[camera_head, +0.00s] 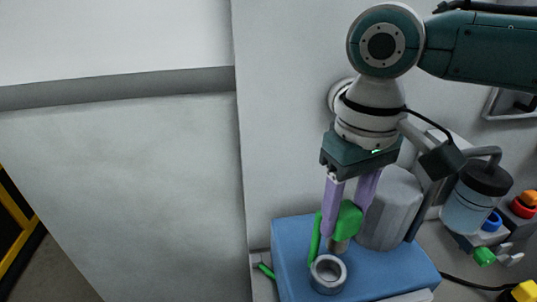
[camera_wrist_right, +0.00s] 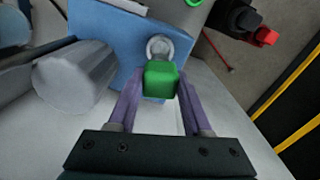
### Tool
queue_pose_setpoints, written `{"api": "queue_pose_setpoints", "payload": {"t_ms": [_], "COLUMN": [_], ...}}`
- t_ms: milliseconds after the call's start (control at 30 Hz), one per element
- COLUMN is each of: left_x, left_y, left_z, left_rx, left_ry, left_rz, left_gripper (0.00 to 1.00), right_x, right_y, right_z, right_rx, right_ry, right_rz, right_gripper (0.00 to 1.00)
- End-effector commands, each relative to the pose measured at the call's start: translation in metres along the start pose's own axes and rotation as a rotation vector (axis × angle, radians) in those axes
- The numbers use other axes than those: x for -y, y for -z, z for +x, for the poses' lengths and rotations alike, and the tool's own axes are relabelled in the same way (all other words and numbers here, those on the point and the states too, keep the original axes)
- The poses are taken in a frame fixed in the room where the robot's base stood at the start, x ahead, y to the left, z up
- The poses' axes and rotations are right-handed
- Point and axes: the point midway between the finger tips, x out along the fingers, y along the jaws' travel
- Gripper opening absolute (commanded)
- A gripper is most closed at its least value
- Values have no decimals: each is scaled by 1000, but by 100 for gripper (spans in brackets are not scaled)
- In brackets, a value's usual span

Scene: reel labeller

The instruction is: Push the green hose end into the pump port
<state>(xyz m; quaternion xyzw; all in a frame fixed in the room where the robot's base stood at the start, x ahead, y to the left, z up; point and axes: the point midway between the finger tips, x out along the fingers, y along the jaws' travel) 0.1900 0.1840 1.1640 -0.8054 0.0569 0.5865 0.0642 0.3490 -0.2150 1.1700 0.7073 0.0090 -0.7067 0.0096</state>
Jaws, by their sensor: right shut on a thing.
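The green hose end (camera_head: 348,217) is a green block with a short metallic tip below it. My right gripper (camera_head: 345,213), with purple fingers, is shut on the green block, which also shows in the right wrist view (camera_wrist_right: 161,80). The pump is a blue block (camera_head: 290,250) with a grey ribbed cylinder (camera_head: 390,210). The pump port (camera_head: 328,273) is a grey metal ring on the blue block, also seen in the wrist view (camera_wrist_right: 160,44). In the head view the tip shows above and slightly right of the ring, apart from it. My left gripper is not in view.
A thin green hose (camera_head: 315,238) hangs beside the left finger. A clear jar with a dark lid (camera_head: 475,200) stands to the right. Red, blue and green fittings (camera_head: 524,204) sit at the far right. The pale panel on the left is bare.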

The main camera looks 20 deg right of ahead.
Motion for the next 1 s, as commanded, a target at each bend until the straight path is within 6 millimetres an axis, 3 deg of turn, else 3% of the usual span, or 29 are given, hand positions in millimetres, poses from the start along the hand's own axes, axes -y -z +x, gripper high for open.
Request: {"api": "queue_pose_setpoints", "payload": {"t_ms": [133, 567, 1000], "left_x": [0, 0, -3], "left_y": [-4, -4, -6], "left_z": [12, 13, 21], "left_rx": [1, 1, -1], "left_ry": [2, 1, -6], "left_rz": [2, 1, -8], "left_gripper": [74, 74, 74], "right_x": [0, 0, 0], "right_y": [0, 0, 0], "right_z": [10, 10, 28], "right_rx": [-1, 0, 1], "right_ry": [-1, 0, 1], "right_rz": [0, 0, 0], "right_gripper": [0, 0, 0]}}
